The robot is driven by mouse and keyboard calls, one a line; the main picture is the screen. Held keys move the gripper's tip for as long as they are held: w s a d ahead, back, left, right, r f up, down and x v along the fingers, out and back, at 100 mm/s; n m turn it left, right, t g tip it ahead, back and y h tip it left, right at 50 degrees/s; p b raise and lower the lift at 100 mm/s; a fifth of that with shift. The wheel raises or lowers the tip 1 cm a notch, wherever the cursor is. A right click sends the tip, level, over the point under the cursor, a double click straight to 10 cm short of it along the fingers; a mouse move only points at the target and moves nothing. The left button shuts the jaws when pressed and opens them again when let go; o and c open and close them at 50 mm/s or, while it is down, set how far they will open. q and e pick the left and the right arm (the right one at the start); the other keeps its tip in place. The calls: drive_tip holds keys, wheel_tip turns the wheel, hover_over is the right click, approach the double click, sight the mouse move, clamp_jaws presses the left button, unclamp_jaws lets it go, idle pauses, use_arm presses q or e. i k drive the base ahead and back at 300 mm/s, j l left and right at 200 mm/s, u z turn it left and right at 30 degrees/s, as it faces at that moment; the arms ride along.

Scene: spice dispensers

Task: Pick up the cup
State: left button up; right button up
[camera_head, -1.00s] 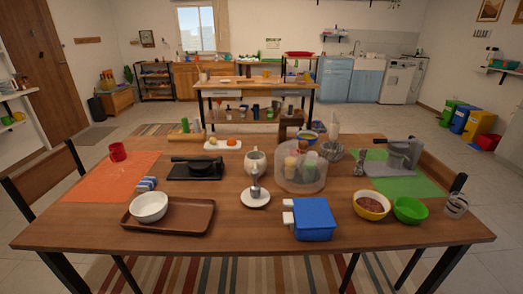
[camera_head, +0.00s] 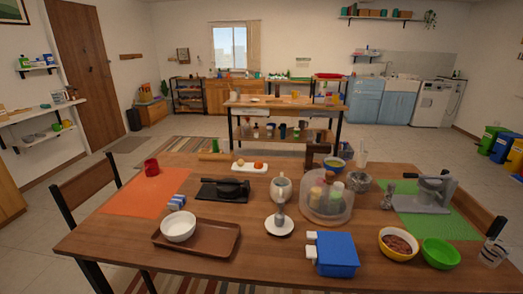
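A red cup (camera_head: 151,167) stands on the orange mat (camera_head: 125,200) at the table's left. A pale cream mug (camera_head: 281,188) stands near the table's middle, partly hidden behind a grey metal item (camera_head: 279,211) on a white saucer (camera_head: 279,233). I cannot tell which of these is the task's cup. A clear round container (camera_head: 346,212) with several spice jars stands right of the mug. Neither of my grippers is in view.
A brown tray (camera_head: 225,246) with a white bowl (camera_head: 178,227) and a blue box (camera_head: 337,255) lie near the front edge. A yellow bowl (camera_head: 385,250) and a green bowl (camera_head: 441,254) stand front right. A chair (camera_head: 88,192) is at the left.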

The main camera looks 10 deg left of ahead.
sight(151, 169)
drive_tip(key=i+j+u, duration=0.1)
drive_tip(key=j+u, duration=0.35)
drive_tip(key=i+j+u, duration=0.15)
drive_tip(key=j+u, duration=0.3)
drive_tip(key=i+j+u, duration=0.25)
drive_tip(key=j+u, duration=0.2)
drive_tip(key=i+j+u, duration=0.3)
drive_tip(key=u, duration=0.15)
drive_tip(key=i+j+u, duration=0.25)
drive_tip(key=u, duration=0.2)
drive_tip(key=i+j+u, duration=0.3)
drive_tip(key=i, duration=0.3)
drive_tip(key=i+u, duration=0.3)
drive_tip(key=i, duration=0.35)
drive_tip(key=i+l+z, duration=0.2)
drive_tip(key=i+z, duration=0.7)
drive_tip(key=i+j+z, duration=0.15)
drive_tip(key=i+z, duration=0.3)
drive_tip(key=i+j+z, duration=0.3)
drive_tip(key=i+z, duration=0.15)
